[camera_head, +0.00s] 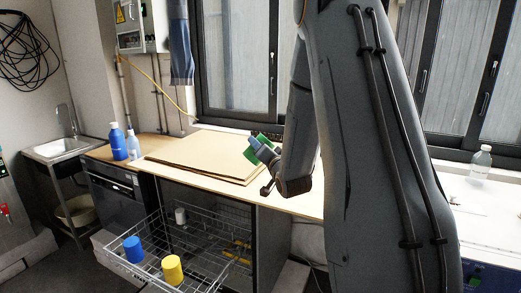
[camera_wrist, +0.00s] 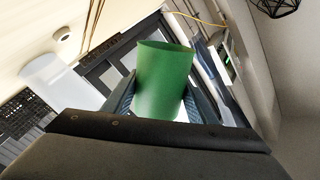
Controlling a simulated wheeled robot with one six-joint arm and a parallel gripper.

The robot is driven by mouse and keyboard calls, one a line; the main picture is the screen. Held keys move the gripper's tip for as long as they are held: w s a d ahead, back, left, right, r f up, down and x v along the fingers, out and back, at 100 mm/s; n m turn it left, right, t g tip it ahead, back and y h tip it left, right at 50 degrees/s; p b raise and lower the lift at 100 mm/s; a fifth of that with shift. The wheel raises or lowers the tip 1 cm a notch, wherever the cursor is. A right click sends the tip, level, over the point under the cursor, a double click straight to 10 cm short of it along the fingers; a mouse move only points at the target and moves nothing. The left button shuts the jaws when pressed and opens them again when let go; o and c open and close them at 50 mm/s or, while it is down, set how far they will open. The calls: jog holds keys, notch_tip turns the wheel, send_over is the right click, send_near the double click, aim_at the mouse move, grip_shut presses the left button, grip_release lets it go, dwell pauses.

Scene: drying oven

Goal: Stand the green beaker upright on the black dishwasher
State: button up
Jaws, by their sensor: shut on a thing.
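The green beaker (camera_head: 251,154) is in my gripper (camera_head: 265,153), above the wooden worktop and beside the brown board. In the wrist view the green beaker (camera_wrist: 163,75) stands between the two fingers of my gripper (camera_wrist: 160,98), which are shut on its sides. In the head view it looks tilted, and the gripper and arm hide part of it. A black appliance (camera_head: 117,203) is under the worktop at the left. An open dark cavity with a pulled-out wire rack (camera_head: 198,238) is to its right. I cannot tell which of these is the dishwasher.
A blue beaker (camera_head: 133,249) and a yellow beaker (camera_head: 172,269) are in the rack. Blue bottles (camera_head: 119,143) stand at the worktop's left. A flat brown board (camera_head: 196,157) covers its middle. A clear bottle (camera_head: 480,162) stands at the right. A sink (camera_head: 69,148) is far left.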

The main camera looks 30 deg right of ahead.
jog(key=n+b, duration=0.3)
jog(key=n, duration=0.2)
jog(key=shift+f+n, duration=0.1)
jog(key=shift+n, duration=0.2)
jog(key=n+b, duration=0.1)
jog(key=n, duration=0.2)
jog(key=n+b, duration=0.2)
jog(key=n, duration=0.1)
jog(key=n+b, duration=0.3)
jog(key=n, duration=0.1)
jog(key=shift+n+b, duration=0.45)
jog(key=shift+n, duration=0.65)
